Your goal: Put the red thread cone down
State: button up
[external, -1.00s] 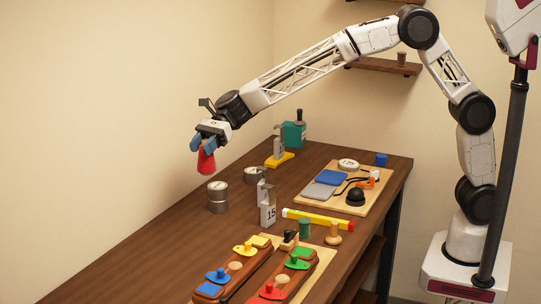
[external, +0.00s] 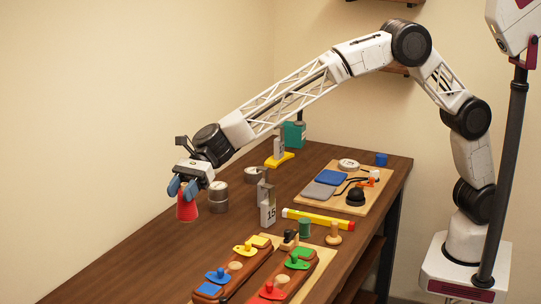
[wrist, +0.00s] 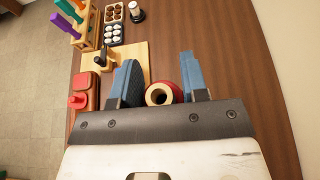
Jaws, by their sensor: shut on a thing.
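The red thread cone (external: 187,209) is held between the blue fingers of my gripper (external: 182,188), at the left side of the wooden table. The cone looks upright, with its wide end down. I cannot tell whether its base touches the tabletop or hangs just above it. In the wrist view the cone (wrist: 162,93) shows its pale, hollow top end between the two fingers of my gripper (wrist: 159,80).
A grey metal tin (external: 218,197) stands close to the right of the cone. A grey block marked 15 (external: 267,207) and wooden trays with coloured pieces (external: 235,268) are farther right. The tabletop (external: 150,245) in front of the cone is bare.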

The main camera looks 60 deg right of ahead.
aim_at(182, 221)
notch_tip(182, 221, down, 8)
jog(key=shift+r, duration=0.1)
dwell(0.4)
jog(key=shift+f, duration=2.5)
jog(key=shift+f, duration=2.5)
jog(key=shift+f, duration=0.15)
jog(key=o, duration=1.2)
